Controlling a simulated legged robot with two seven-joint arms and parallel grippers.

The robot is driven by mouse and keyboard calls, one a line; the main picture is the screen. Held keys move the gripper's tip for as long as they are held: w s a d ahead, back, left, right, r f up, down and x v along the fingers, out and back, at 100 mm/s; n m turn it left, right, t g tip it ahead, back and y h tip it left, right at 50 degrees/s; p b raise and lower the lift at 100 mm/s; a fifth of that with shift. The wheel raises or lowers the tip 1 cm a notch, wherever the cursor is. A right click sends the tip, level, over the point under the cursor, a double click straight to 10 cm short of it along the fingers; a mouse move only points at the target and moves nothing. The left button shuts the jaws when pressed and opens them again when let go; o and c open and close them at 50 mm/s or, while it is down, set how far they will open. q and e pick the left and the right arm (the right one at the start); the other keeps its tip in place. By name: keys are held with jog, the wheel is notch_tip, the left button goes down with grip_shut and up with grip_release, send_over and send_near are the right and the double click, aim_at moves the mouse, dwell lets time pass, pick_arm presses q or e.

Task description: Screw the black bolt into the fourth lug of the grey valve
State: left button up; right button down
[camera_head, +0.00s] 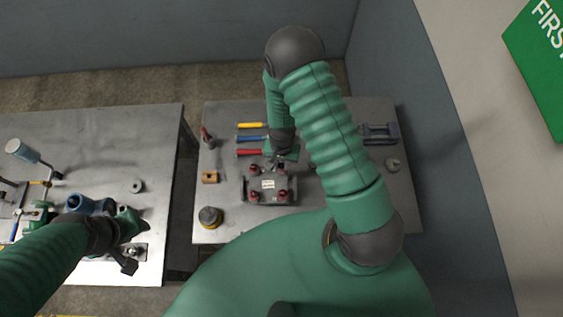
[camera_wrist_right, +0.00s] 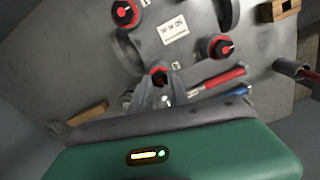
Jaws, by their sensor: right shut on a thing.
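The grey valve (camera_head: 268,184) lies on the right-hand table with a white label on its face and red lugs near its corners. In the right wrist view the valve (camera_wrist_right: 185,60) shows two red lugs with dark bolt heads, one upper left (camera_wrist_right: 126,12) and one at right (camera_wrist_right: 221,47). My right gripper (camera_wrist_right: 160,84) is shut at a third red lug (camera_wrist_right: 158,71). The black bolt between its fingertips is mostly hidden; I cannot tell how deep it sits. In the head view my right gripper (camera_head: 277,160) is at the valve's far edge. My left gripper (camera_head: 129,227) is over the left table, its fingers unclear.
Yellow, blue and red-handled tools (camera_head: 251,138) lie beyond the valve. A wooden block (camera_head: 210,177) and a round yellow-black item (camera_head: 210,216) lie left of it. A dark clamp-like tool (camera_head: 380,133) lies at right. A gap separates the tables.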

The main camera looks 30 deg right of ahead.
jog(key=m, duration=0.5)
jog(key=shift+r+m+p, duration=0.1)
jog(key=shift+m+p, duration=0.2)
jog(key=m, duration=0.3)
jog(key=shift+s+m+p, duration=0.1)
jog(key=shift+m+p, duration=0.25)
jog(key=shift+m, duration=0.05)
jog(key=m+p, duration=0.1)
jog(key=m, duration=0.6)
jog(key=shift+r+p, duration=0.15)
jog(key=shift+p, duration=0.25)
jog(key=m+p, duration=0.1)
jog(key=m, duration=0.4)
jog(key=shift+p, duration=0.3)
jog(key=m, duration=0.2)
jog(key=shift+f+m, duration=0.25)
jog(key=shift+m, duration=0.05)
jog(key=c, duration=1.4)
grip_release()
